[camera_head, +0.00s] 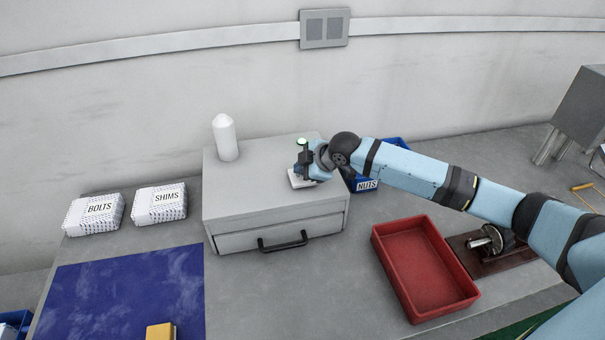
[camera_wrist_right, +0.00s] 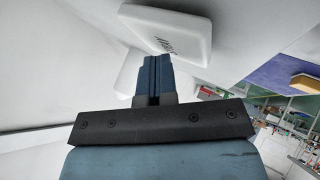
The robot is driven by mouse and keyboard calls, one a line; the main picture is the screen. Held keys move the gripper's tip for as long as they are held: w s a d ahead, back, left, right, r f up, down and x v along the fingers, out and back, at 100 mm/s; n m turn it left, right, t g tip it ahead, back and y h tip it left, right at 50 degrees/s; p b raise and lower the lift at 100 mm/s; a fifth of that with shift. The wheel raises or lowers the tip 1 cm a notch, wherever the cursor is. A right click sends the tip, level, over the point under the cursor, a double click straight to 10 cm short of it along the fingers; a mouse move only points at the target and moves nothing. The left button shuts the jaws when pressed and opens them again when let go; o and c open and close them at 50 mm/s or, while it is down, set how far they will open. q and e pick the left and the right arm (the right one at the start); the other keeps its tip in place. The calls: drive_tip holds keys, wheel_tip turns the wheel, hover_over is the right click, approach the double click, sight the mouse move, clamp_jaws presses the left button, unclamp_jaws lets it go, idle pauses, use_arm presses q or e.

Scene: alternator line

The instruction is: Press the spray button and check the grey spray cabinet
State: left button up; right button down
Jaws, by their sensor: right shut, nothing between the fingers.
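The grey spray cabinet (camera_head: 250,198) stands on the bench in the head view. Its front drawer with a dark handle (camera_head: 283,241) looks shut. A small white box (camera_head: 295,181) sits on the cabinet's top right, mostly behind my right gripper (camera_head: 303,172). A small green-lit part (camera_head: 302,141) shows just above that gripper. In the wrist view, my right gripper's fingers (camera_wrist_right: 152,72) are shut and empty, close to a white box with dark lettering (camera_wrist_right: 168,32). I cannot tell whether they touch it. My left gripper is not in view.
A white bottle (camera_head: 224,140) stands on the cabinet. Bolts (camera_head: 94,214) and shims (camera_head: 160,205) boxes lie left; a blue nuts bin (camera_head: 367,185) is behind my right arm. A red tray (camera_head: 413,273) lies right, a blue mat (camera_head: 120,290) front left. Bench before the drawer is clear.

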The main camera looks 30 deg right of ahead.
drive_tip(key=shift+f, duration=0.4)
drive_tip(key=shift+r, duration=0.1)
idle(0.3)
drive_tip(key=shift+r+p, duration=1.1)
drive_tip(key=shift+r, duration=0.05)
drive_tip(key=shift+r, duration=0.1)
wheel_tip(320, 180, up, 3)
drive_tip(key=p, duration=0.3)
drive_tip(key=shift+r, duration=0.95)
